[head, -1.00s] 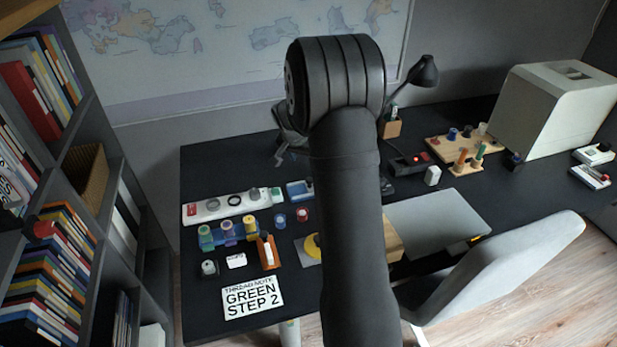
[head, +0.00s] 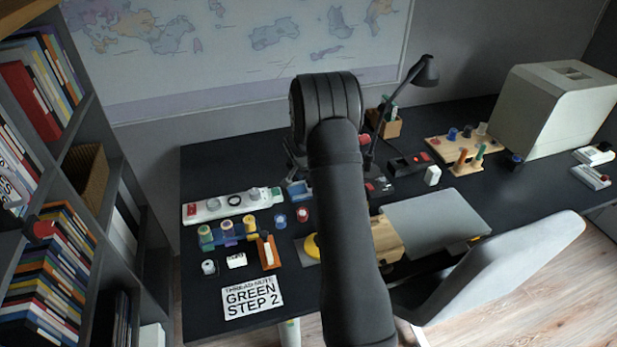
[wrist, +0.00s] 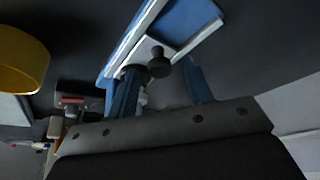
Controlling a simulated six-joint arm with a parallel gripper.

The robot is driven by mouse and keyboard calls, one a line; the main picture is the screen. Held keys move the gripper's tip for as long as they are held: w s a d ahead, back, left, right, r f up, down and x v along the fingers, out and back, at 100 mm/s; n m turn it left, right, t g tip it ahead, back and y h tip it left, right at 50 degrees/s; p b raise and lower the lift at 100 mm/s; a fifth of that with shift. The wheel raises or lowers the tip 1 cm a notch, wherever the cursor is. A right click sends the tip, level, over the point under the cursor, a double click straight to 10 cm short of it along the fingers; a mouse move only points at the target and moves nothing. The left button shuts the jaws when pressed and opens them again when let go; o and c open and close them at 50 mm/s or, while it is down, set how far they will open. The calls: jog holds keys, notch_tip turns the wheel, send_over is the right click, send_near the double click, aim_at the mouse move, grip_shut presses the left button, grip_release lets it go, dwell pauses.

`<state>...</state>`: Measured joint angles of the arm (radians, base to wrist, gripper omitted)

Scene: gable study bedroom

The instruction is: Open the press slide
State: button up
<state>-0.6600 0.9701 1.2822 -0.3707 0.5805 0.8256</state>
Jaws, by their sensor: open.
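In the wrist view, a blue body with a pale rail (wrist: 128,42) crosses the upper middle, and a short black knob (wrist: 159,66) stands out from it; I take this to be the press slide. My gripper (wrist: 160,75) is open, its two blue fingers on either side of the knob. Whether either finger touches the knob is unclear. In the head view, a small blue unit (head: 299,190) shows just left of my arm, partly hidden; I cannot tell if it is the same thing. My gripper is hidden behind my arm there.
A yellow dome (head: 312,245) on a grey plate sits left of my arm; a yellow thing also shows in the wrist view (wrist: 20,62). Spools on a blue rack (head: 228,234), a white panel (head: 232,205) and a wooden block (head: 386,240) are nearby. A desk lamp (head: 424,71) stands behind.

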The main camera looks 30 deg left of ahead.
jog(key=shift+c, duration=0.2)
grip_shut()
jog(key=s+a, duration=0.5)
jog(key=shift+s+a+r, duration=0.1)
jog(key=shift+s+a, duration=0.2)
jog(key=shift+a, duration=0.05)
jog(key=shift+o, duration=0.2)
grip_release()
jog(key=v, duration=1.7)
jog(key=shift+s, duration=0.15)
jog(key=shift+d, duration=0.1)
